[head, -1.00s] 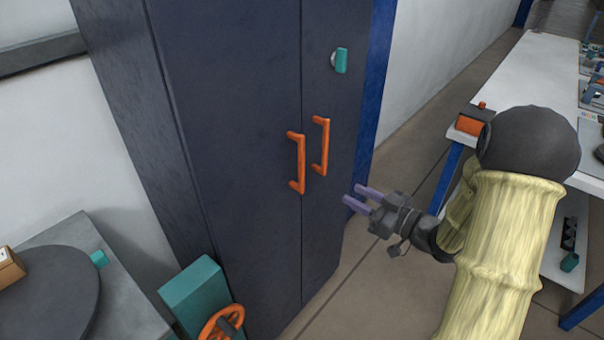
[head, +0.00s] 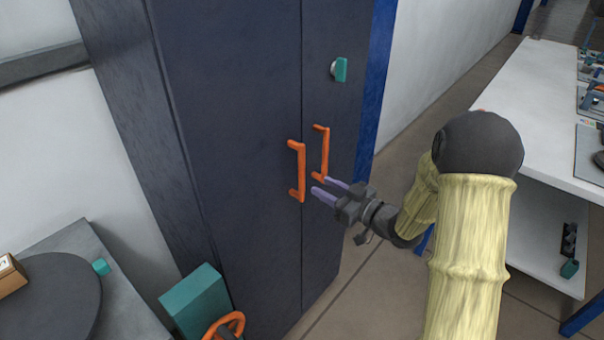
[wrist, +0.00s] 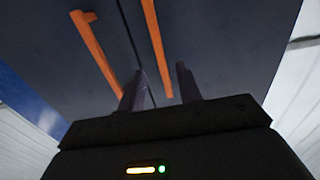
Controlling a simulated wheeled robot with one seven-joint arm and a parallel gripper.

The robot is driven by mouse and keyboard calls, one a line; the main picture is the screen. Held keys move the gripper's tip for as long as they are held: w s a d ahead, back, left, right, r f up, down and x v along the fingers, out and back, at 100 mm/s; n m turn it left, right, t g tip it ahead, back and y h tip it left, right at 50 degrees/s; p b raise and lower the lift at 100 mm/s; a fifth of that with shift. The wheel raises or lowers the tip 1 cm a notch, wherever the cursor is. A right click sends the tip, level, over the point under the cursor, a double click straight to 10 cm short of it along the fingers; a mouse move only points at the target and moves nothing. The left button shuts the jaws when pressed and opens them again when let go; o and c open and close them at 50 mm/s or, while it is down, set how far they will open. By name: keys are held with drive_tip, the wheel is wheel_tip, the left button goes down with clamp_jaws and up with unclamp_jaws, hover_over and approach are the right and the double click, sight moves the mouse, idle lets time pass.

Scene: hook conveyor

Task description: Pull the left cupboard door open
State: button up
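The dark cupboard's left door (head: 235,130) is shut, level with the right door (head: 340,100). The left door's orange handle (head: 301,172) is upright beside the seam. The right door's orange handle (head: 324,152) is just right of it. My gripper (head: 319,185) is open and empty, its purple fingertips close to the lower part of the left handle, on its right in the head view. In the wrist view my gripper (wrist: 160,72) has an orange bar, seemingly the left handle (wrist: 156,45), lined up between its fingers; contact cannot be told.
A teal box (head: 195,300) and an orange wheel (head: 226,324) stand low before the cupboard. A grey table (head: 130,300) with a dark round plate is at left. A white workbench (head: 540,110) is at right. Floor right of the cupboard is clear.

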sight(304, 176)
drive_tip(key=p+x, duration=0.1)
drive_tip(key=x, duration=0.7)
drive_tip(key=shift+w+a, duration=0.15)
drive_tip(key=shift+a, duration=0.05)
clamp_jaws()
